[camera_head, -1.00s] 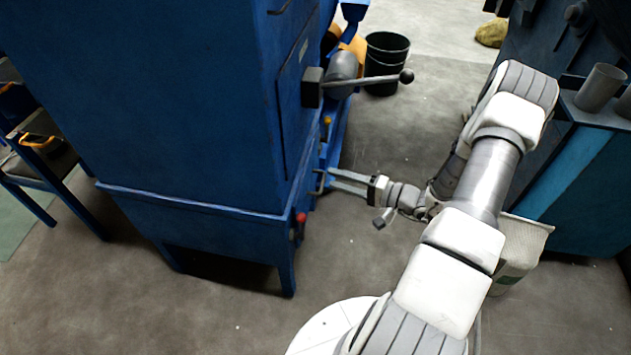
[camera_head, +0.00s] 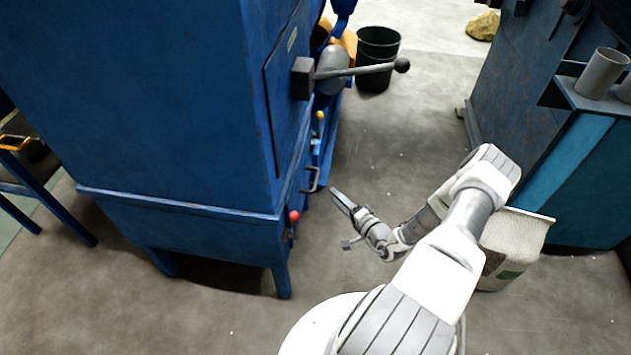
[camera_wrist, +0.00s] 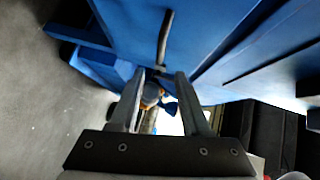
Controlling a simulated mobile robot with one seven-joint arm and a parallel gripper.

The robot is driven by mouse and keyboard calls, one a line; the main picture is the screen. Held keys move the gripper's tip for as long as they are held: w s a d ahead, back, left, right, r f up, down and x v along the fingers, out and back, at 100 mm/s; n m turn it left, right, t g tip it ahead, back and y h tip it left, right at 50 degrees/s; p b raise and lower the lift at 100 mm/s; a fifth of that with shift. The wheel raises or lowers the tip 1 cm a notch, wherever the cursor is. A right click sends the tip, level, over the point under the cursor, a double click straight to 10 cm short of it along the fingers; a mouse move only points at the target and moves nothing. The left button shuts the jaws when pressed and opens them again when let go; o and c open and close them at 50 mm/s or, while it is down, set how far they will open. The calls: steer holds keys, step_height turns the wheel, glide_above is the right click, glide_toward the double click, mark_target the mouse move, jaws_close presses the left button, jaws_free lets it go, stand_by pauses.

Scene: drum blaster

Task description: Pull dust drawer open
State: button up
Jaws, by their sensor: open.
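The blue machine cabinet (camera_head: 180,100) fills the left of the head view. A small dark bar handle (camera_head: 312,179) sits low on its right side, on what looks like the dust drawer. I cannot tell from here how far the drawer stands out. My gripper (camera_head: 337,197) is just right of the handle, apart from it, open and empty. In the wrist view, a dark upright handle (camera_wrist: 165,38) shows on a blue face ahead of the fingers. My gripper (camera_wrist: 160,92) has a clear gap between its two fingers there.
A lever with a black ball (camera_head: 402,65) juts out above the handle. A red knob (camera_head: 294,215) is on the cabinet's lower corner. A black bucket (camera_head: 377,60) stands behind. Floor between is clear.

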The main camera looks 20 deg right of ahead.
mark_target(316, 178)
steer(key=shift+b+x, duration=1.75)
steer(key=shift+x, duration=4.2)
steer(key=shift+a, duration=0.1)
steer(key=shift+c, duration=0.2)
jaws_close()
